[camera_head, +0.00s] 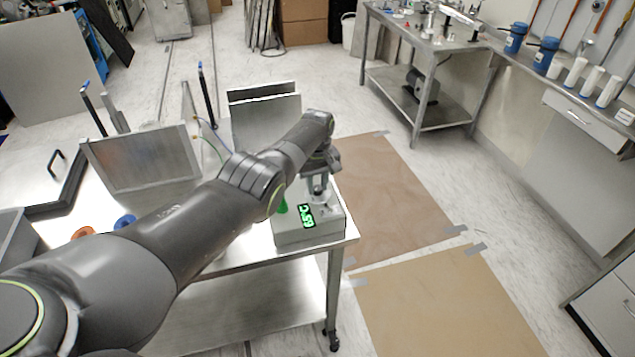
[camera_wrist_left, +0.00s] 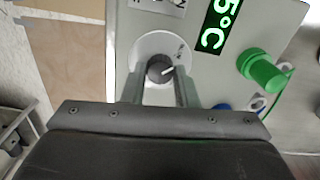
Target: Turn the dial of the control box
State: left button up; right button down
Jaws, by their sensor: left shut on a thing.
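The control box (camera_head: 303,236) is a grey box with a lit green display (camera_head: 306,216). It stands at the right end of the metal table in the head view. In the left wrist view its dark dial (camera_wrist_left: 159,69) sits on a round white plate, with a light pointer line toward the upper right. My left gripper (camera_wrist_left: 160,84) reaches down from above, its two fingers on either side of the dial and shut on it. In the head view the left gripper (camera_head: 318,188) mostly covers the dial. My right gripper is in neither view.
The metal table (camera_head: 250,240) carries upright metal plates (camera_head: 140,160) and an orange ring (camera_head: 82,232) farther left. Brown sheets (camera_head: 440,310) lie on the floor right of the table.

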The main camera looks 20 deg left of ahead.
aim_at(317, 187)
pick_arm(q)
jog(key=shift+w+r+n, duration=0.1)
jog(key=shift+r+n, duration=0.05)
jog(key=shift+n, duration=0.45)
jog(key=o, duration=1)
notch_tip(317, 187, up, 6)
jog(key=shift+r+p, duration=0.2)
jog(key=shift+p, duration=0.95)
notch_tip(317, 187, up, 11)
jog(key=b, duration=0.2)
jog(key=shift+f, duration=0.1)
